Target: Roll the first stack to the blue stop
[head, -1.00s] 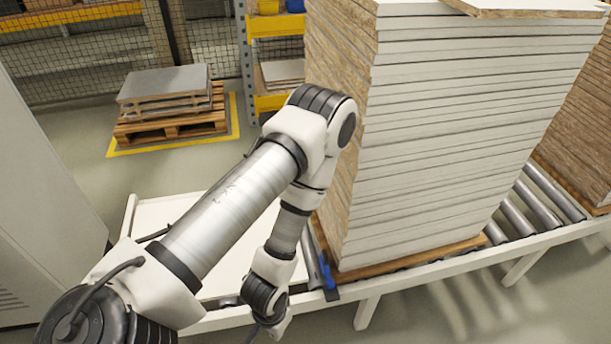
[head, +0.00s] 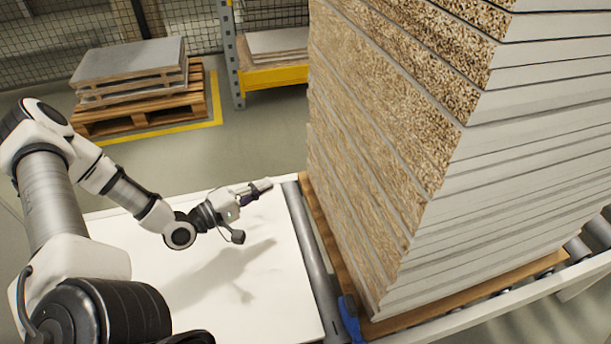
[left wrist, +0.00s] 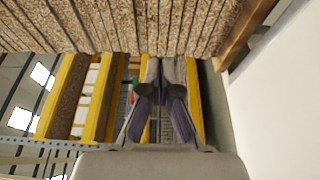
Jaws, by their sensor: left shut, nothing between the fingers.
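The first stack (head: 375,150) is a tall pile of white-faced chipboard panels on a wooden board (head: 318,240), which rests on the roller conveyor. Its raw chipboard edges fill the top of the left wrist view (left wrist: 120,25). The blue stop (head: 350,316) is at the conveyor's near edge, close beside the board's front left corner. My left gripper (head: 262,187) is shut and empty over the white table, left of the stack. A gap shows between its fingertips and the stack's side. Its fingers also show in the left wrist view (left wrist: 161,95). My right gripper is out of view.
The white table top (head: 270,290) is clear beneath my left arm, left of a grey roller (head: 312,255). Behind, a pallet with grey slabs (head: 130,70) stands within yellow floor lines. A yellow shelf rack (head: 270,76) stands behind the stack.

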